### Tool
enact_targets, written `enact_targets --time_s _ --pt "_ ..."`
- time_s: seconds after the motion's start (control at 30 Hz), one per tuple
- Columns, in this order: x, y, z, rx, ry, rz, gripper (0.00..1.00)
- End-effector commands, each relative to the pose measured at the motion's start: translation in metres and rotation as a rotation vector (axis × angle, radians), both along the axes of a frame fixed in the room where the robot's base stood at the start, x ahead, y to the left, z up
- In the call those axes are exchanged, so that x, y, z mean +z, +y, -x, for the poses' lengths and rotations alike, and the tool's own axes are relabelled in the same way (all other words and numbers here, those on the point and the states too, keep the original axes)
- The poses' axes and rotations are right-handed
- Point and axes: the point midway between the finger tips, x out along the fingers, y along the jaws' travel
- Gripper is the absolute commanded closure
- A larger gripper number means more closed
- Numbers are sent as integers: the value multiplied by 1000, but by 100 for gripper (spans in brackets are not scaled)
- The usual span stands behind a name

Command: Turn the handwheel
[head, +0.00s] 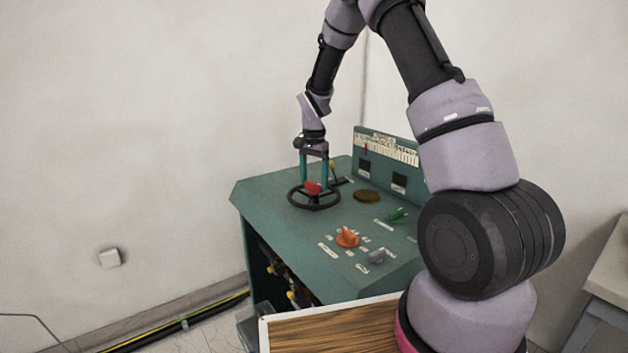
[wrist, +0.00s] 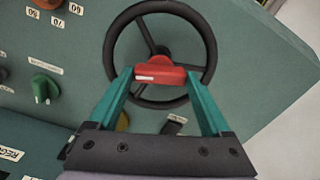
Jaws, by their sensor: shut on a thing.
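The handwheel is a black, spoked ring (head: 314,205) lying on the sloped top of a green control console. It has a red handle piece (head: 312,188) at its middle. In the wrist view the wheel rim (wrist: 112,48) is seen from above, and the red piece (wrist: 158,75) spans the space between the fingertips. My gripper (head: 314,185) reaches down over the wheel; its two teal fingers also show in the wrist view (wrist: 159,82). They are shut on the red piece, one at each end. The wheel's near side is partly hidden behind the fingers.
The green console (head: 275,190) carries an orange knob (head: 347,237), a green knob (head: 396,215), a grey knob (head: 377,257) and a raised meter panel (head: 388,150). A wooden board (head: 335,330) is in front. A grey table (head: 610,270) stands at the right.

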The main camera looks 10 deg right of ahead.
Motion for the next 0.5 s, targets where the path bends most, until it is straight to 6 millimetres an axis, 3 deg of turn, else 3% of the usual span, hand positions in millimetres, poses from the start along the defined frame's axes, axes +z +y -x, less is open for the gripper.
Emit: enact_targets --time_s 0.5 --pt "1 1 -1 -483 -4 0 100"
